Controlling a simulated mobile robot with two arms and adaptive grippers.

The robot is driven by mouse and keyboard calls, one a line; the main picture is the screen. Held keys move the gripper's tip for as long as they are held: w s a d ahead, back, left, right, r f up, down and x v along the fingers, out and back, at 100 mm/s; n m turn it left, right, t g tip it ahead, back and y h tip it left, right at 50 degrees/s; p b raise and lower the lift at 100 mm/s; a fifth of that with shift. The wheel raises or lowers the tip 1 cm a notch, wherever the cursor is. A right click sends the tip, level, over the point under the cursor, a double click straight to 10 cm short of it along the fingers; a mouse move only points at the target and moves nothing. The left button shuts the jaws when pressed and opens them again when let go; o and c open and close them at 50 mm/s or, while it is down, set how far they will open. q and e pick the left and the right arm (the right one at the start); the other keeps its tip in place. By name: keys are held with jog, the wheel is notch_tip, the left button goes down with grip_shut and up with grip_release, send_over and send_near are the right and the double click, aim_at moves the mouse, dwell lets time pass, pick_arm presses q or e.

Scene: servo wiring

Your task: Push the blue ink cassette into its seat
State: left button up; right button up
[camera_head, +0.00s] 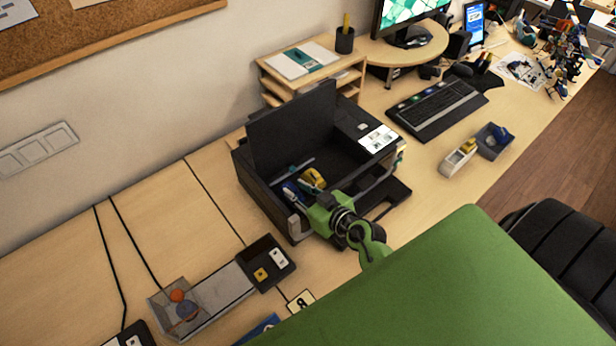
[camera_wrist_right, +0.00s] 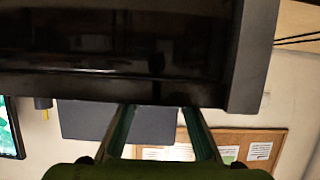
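The blue ink cassette (camera_head: 290,190) shows as a small blue patch inside the open black printer (camera_head: 268,199), left of a yellow cassette (camera_head: 314,177). I cannot tell how deep the blue cassette sits. My green right gripper (camera_head: 306,192) reaches over the printer's front edge, with its fingertips close to the cassettes; contact is unclear. In the right wrist view its two fingers (camera_wrist_right: 158,116) stand apart with a gap between them, and their tips are hidden behind a dark panel. No cassette shows in that view. My left gripper is not in view.
The raised printer lid (camera_head: 292,130) stands behind the bay. A control box (camera_head: 266,262) and a clear tray (camera_head: 185,306) with small balls lie at the lower left. A keyboard (camera_head: 437,107) and small bins (camera_head: 493,141) are to the right.

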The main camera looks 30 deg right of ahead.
jog(key=v, duration=1.1)
jog(key=shift+s, duration=0.4)
